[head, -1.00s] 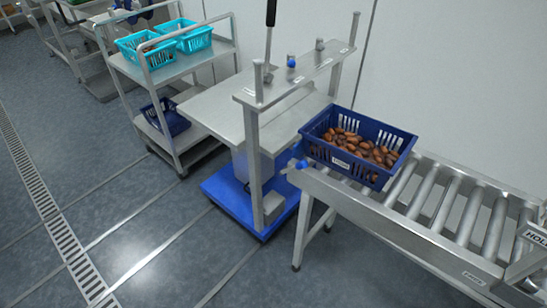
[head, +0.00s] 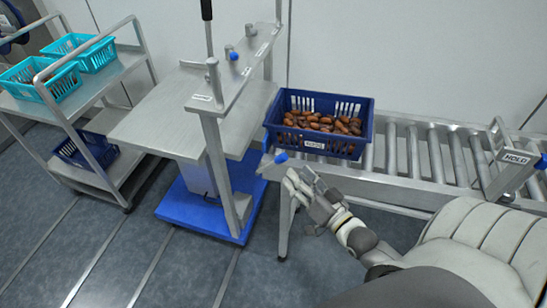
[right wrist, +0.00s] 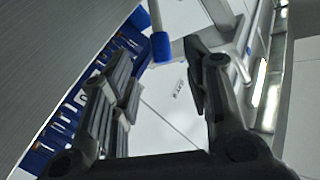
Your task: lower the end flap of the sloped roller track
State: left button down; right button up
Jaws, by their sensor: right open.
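The sloped roller track (head: 437,192) runs in from the right. At its left end is a metal end piece, probably the flap, with a blue-tipped handle (head: 281,157). A blue crate of dates (head: 318,140) sits on the track right behind that end. My right gripper (head: 300,182) is open just below and right of the blue tip, in front of the track. In the right wrist view the blue tip (right wrist: 162,47) shows beyond and between the open fingers (right wrist: 163,88), apart from them. The flap's lower part is partly hidden by the gripper. My left gripper is out of view.
A lift table (head: 160,112) on a blue base (head: 190,210), with a metal frame and lever, stands left of the track end. A shelf cart (head: 45,110) with teal and blue baskets is farther left.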

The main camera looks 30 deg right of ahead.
aim_at(279, 158)
jog(key=w, duration=0.9)
jog(key=shift+w+a+p, duration=0.1)
jog(key=shift+a+p, duration=0.2)
grip_shut()
